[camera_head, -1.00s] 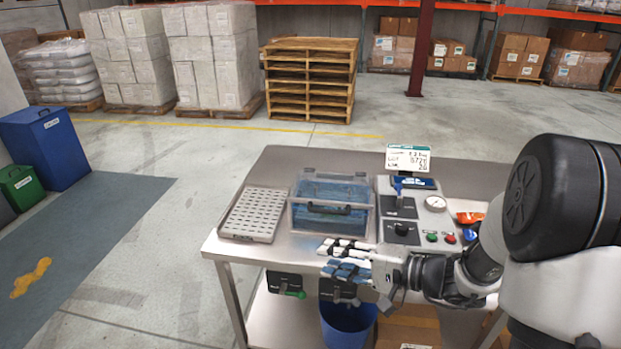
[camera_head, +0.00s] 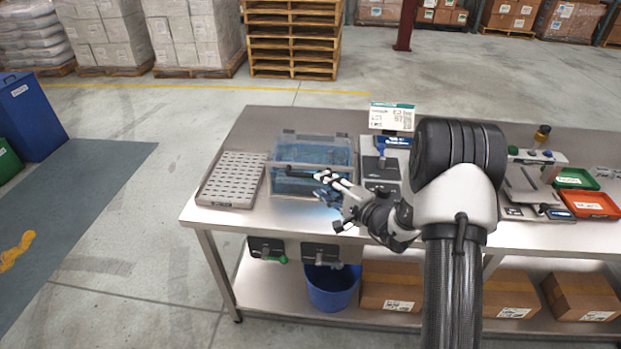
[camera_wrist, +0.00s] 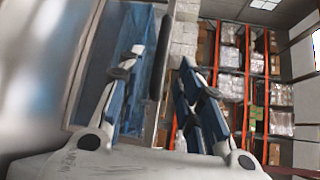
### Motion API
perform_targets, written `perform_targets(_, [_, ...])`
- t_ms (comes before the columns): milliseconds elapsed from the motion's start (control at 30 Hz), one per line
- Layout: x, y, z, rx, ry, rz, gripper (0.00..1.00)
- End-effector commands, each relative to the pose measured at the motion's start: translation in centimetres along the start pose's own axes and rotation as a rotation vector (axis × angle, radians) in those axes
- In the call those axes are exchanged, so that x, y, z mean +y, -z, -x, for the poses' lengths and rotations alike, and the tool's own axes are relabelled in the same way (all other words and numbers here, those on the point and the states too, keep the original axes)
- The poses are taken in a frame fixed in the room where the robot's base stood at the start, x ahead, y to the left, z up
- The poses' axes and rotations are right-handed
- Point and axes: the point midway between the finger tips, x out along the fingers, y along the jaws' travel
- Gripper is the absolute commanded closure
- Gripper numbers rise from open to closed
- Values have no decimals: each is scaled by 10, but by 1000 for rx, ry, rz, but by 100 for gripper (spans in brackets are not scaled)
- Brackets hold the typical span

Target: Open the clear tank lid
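The clear tank (camera_head: 285,187) stands on the metal bench, with blue showing inside it and its clear lid (camera_head: 312,150) down on top. A dark handle (camera_head: 298,173) runs along its front. My gripper (camera_head: 318,183) is at the tank's front right, its fingers spread and pointing left towards the handle. In the wrist view my gripper (camera_wrist: 161,57) is open, and the dark handle bar (camera_wrist: 160,65) appears between the two fingertips. I cannot tell whether a finger touches it. The tank wall (camera_wrist: 85,85) fills the left of that view.
A perforated metal tray (camera_head: 232,178) lies left of the tank. A control panel (camera_head: 381,170) and a sign (camera_head: 392,117) stand to its right. A blue bin (camera_head: 330,287) and cardboard boxes (camera_head: 392,285) are on the lower shelf. Red (camera_head: 592,205) and green (camera_head: 575,179) trays lie farther right.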

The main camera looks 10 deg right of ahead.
Motion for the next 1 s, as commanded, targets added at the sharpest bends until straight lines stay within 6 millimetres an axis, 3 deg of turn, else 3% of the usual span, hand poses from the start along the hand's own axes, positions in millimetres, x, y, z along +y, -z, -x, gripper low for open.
perform_targets(200, [1,-1,-45,-3,2,0,67])
perform_targets(400, [1,-1,-67,-1,1,-1,67])
perform_targets(767, [0,0,-72,0,0,-1,67])
perform_targets(1000, [0,0,-72,0,0,-1,82])
